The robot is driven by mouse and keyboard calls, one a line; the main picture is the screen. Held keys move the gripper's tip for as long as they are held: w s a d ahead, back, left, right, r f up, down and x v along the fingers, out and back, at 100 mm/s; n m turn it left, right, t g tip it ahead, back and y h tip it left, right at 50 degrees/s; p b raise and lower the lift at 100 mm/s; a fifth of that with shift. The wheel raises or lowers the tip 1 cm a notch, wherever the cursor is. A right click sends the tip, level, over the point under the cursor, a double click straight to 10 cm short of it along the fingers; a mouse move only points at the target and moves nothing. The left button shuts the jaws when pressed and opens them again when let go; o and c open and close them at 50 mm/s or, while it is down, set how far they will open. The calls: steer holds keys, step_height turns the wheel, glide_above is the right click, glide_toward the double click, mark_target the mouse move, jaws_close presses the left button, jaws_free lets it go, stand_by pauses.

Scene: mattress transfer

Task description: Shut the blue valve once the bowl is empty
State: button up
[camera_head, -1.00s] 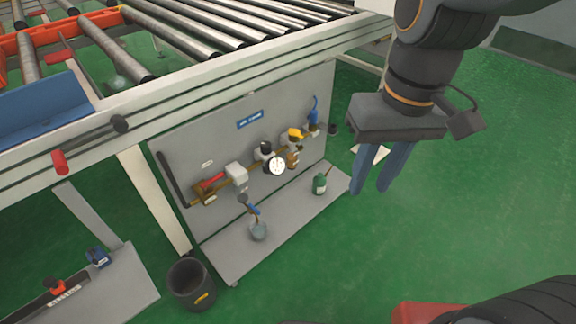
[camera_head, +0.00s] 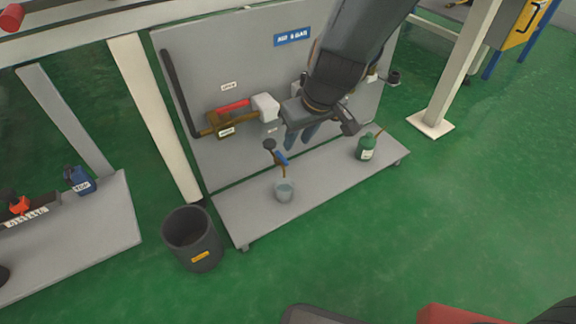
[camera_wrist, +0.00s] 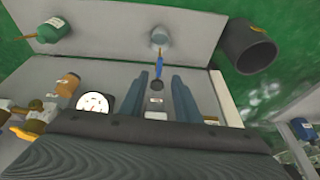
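The blue valve (camera_head: 281,158) is a small blue lever on a thin drain pipe low in front of the grey panel. The bowl (camera_head: 284,190) is small, round and grey-blue, on the base shelf right below it. I cannot tell whether the bowl holds liquid. My gripper (camera_head: 299,143) hangs in front of the panel, above and slightly right of the valve. In the wrist view, its two blue-grey fingers are apart with nothing gripped. There the blue valve (camera_wrist: 160,68) lies near the line between the fingertips, with the bowl (camera_wrist: 159,36) beyond it.
A red-handled brass valve (camera_head: 234,107) is on the panel, left of my gripper. A green bottle (camera_head: 366,148) stands on the shelf at right. A dark bin (camera_head: 192,238) stands on the floor at left. A gauge (camera_wrist: 95,104) shows in the wrist view.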

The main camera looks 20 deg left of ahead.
steer(key=b, duration=0.2)
glide_toward(284, 159)
steer(key=shift+n, duration=0.3)
steer(key=b+x, duration=0.3)
steer(key=x, duration=0.4)
steer(key=shift+s+f+b, duration=0.1)
steer(key=shift+f+b, duration=0.05)
steer(key=shift+b, duration=0.25)
steer(key=shift+c, duration=0.5)
jaws_close()
